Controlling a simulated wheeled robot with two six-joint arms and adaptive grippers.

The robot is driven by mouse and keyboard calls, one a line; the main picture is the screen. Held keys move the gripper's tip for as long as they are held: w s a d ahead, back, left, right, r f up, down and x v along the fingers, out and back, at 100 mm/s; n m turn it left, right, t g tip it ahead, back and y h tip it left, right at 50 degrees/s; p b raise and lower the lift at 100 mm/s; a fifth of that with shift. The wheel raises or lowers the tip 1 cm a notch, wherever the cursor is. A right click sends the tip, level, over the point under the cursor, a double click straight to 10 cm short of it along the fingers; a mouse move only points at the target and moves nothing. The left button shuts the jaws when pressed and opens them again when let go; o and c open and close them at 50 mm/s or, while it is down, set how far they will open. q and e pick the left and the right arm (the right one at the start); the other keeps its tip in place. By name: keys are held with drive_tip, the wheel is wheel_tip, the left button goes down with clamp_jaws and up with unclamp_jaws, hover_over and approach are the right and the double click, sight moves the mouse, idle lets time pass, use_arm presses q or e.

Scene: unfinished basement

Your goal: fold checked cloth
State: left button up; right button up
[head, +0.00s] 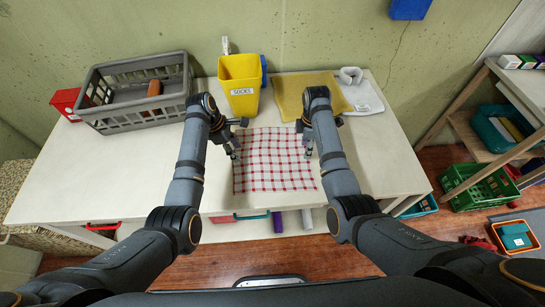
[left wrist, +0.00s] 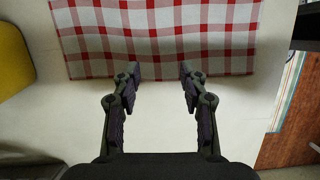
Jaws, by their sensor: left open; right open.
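A red-and-white checked cloth (head: 275,172) lies flat and spread out on the pale table, near its front edge. It also fills the top of the left wrist view (left wrist: 155,30). My left gripper (head: 236,153) is open over the cloth's left edge. In the left wrist view its two fingers (left wrist: 158,74) are apart with the tips at the cloth's edge and nothing between them. Whether they touch the cloth I cannot tell. My right gripper (head: 307,148) is open and empty at the cloth's right edge, its fingers small in the head view.
A grey basket (head: 130,118) with a brown item inside stands at the back left, beside a red container (head: 66,102). A yellow bin labelled SOCKS (head: 240,84) stands behind the cloth. A yellow folded cloth (head: 300,90) lies at the back right. The table's left front is clear.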

use_arm(q)
drive_tip(key=shift+s+f, duration=0.1)
drive_tip(key=shift+f, duration=1.25)
use_arm(e)
drive_tip(key=shift+s+f, duration=0.1)
drive_tip(key=shift+f, duration=1.2)
use_arm(q)
drive_tip(key=shift+f+b, duration=0.25)
drive_tip(key=shift+b, duration=0.05)
use_arm(e)
drive_tip(key=shift+f, duration=0.3)
use_arm(q)
drive_tip(key=shift+r, duration=0.1)
use_arm(e)
drive_tip(key=shift+r, duration=0.1)
use_arm(q)
drive_tip(key=shift+c, duration=0.5)
use_arm(e)
drive_tip(key=shift+c, duration=0.5)
use_arm(q)
drive_tip(key=shift+s, duration=0.1)
clamp_jaws()
use_arm(e)
drive_tip(key=shift+s, duration=0.1)
clamp_jaws()
use_arm(q)
drive_tip(key=shift+f, duration=0.2)
